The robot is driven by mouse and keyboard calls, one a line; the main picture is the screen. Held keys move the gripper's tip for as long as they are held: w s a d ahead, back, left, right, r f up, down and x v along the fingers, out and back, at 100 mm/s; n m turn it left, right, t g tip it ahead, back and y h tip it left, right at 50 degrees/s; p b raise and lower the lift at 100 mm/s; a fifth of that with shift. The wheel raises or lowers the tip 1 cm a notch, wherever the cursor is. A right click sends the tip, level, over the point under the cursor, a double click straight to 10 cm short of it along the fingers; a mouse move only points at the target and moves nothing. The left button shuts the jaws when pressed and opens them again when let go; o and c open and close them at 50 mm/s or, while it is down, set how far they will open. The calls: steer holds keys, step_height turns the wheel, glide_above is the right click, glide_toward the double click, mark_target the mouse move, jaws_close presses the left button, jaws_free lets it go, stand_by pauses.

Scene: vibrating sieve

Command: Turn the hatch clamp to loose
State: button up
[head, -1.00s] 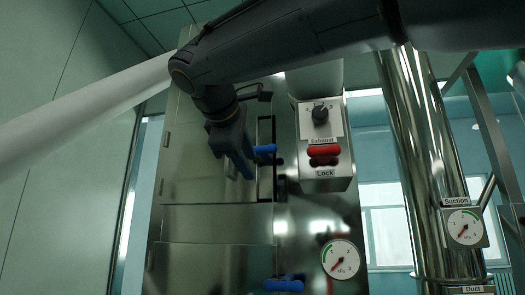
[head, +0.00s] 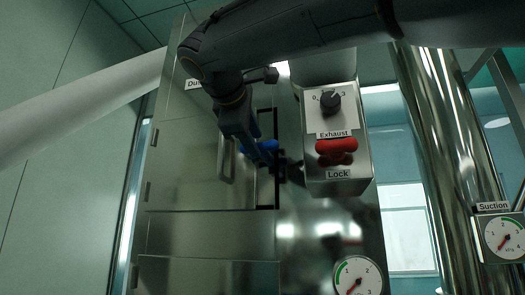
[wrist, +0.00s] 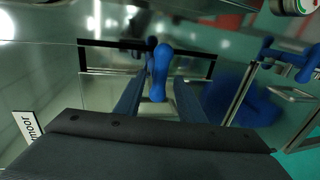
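The hatch clamp (head: 266,146) has a blue handle at the right edge of the steel hatch door (head: 187,160) in the head view. In the wrist view its blue knobbed handle (wrist: 160,70) stands upright in the picture, on a pale base between my two fingers. My gripper (head: 252,148) is at the clamp in the head view and partly covers it. In the wrist view my gripper (wrist: 158,95) is open, with a finger on each side of the handle and visible gaps. I cannot tell whether either finger touches it.
A control box (head: 340,185) with a dial (head: 330,102) and a red lock handle (head: 337,151) stands close right of the clamp. A second blue clamp handle (wrist: 290,57) shows at the right of the wrist view. A hatch pull (head: 226,160) and gauges are nearby.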

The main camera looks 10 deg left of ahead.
steer(key=shift+p+x, duration=0.6)
steer(key=shift+x, duration=1.4)
steer(key=shift+f, duration=0.1)
jaws_close()
